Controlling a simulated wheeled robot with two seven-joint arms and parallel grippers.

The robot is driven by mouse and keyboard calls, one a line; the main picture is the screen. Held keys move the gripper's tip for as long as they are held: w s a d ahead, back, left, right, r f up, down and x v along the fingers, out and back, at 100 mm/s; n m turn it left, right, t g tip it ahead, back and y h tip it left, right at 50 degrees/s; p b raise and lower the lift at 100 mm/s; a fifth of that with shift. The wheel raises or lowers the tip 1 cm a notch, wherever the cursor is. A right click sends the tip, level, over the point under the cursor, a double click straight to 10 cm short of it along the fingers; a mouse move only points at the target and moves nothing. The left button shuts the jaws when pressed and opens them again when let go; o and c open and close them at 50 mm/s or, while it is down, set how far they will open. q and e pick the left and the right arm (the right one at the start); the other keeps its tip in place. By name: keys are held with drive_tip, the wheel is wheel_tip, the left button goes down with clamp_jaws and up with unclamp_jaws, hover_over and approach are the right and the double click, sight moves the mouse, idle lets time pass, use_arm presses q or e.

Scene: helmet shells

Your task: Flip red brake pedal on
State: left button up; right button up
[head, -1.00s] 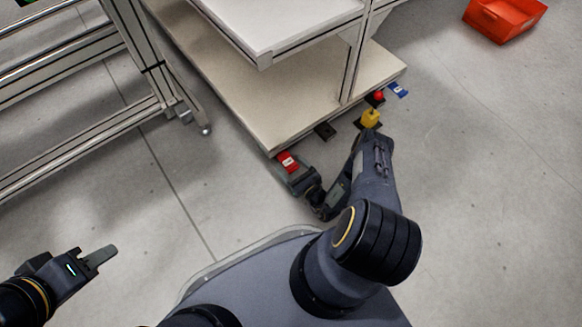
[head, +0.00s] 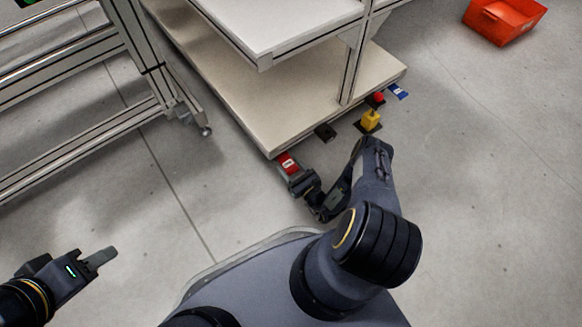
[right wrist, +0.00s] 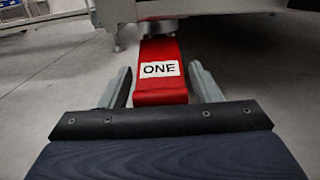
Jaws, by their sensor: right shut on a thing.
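The red brake pedal (head: 287,165) is low by the near corner of the white shelf unit. In the right wrist view the red pedal (right wrist: 160,88) has a white label reading "ONE" and points toward the camera. My right gripper (head: 290,168) is at the pedal. In the wrist view the right gripper (right wrist: 160,90) has one finger on each side of the pedal, shut on it. My left gripper (head: 105,257) is far off at the lower left over bare floor, apart from everything. Its finger gap cannot be made out.
Along the shelf unit's (head: 230,95) edge are a dark pedal (head: 325,132), a yellow block (head: 370,120), a red knob (head: 378,97) and a blue pedal (head: 398,91). An orange bin (head: 503,18) lies at upper right. A metal frame (head: 110,110) stands left. The right-hand floor is clear.

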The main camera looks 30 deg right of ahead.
drive_tip(key=shift+w+f+t, duration=0.1)
drive_tip(key=shift+f+t, duration=0.15)
drive_tip(key=shift+t, duration=0.15)
drive_tip(key=o, duration=1.3)
drive_tip(key=shift+o, duration=0.2)
drive_tip(key=s, duration=0.2)
drive_tip(key=s+p, duration=0.1)
drive_tip(key=s, duration=0.2)
drive_tip(key=s+d+f, duration=0.1)
drive_tip(key=s, duration=0.1)
drive_tip(key=shift+s+p, duration=0.35)
drive_tip(key=shift+p, duration=0.05)
